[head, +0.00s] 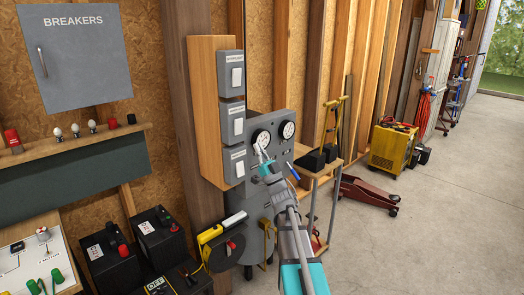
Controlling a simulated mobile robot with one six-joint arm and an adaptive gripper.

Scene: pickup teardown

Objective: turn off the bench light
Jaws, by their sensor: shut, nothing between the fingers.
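Three grey switch boxes are stacked on a wooden board: a top one (230,73), a middle one (232,124) and a bottom one (234,165). Each has a white rocker and a small label that I cannot read with certainty, so I cannot tell which one is for the bench light. No lit lamp that I can identify as the bench light is in view. My gripper (261,154) is shut and empty. In the picture it lies just right of the bottom switch box, overlapping the left dial of a grey gauge panel. I cannot tell whether it touches anything.
The grey panel (282,152) with two round dials stands right of the switches. A breaker cabinet (75,60) hangs at upper left above a shelf (75,145) with small bulbs. Black boxes (160,240) sit below.

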